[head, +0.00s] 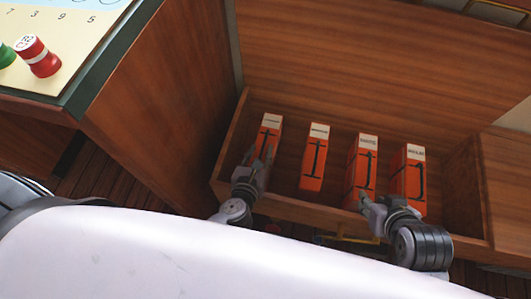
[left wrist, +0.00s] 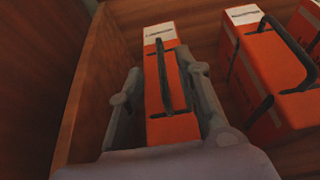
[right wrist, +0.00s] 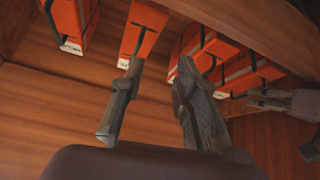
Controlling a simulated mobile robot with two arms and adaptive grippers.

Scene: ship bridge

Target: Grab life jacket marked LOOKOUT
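Several orange life jackets with white labels and dark straps stand in a row in a wooden bin. The leftmost jacket (head: 270,136) has a label too small to read surely in the head view; it also shows in the left wrist view (left wrist: 157,75). My left gripper (head: 262,160) is at its near end, with one open finger on each side of it in the left wrist view (left wrist: 165,85). The other jackets are the second (head: 315,160), third (head: 366,150) and rightmost (head: 414,165). My right gripper (head: 368,204) is open and empty, near the third jacket's lower end.
The wooden bin (head: 228,140) has walls around the jackets, and its left wall is close to my left gripper. A chart table (head: 110,60) with a red-and-white piece (head: 40,58) stands at the upper left. A wooden cabinet (head: 508,185) borders the right side.

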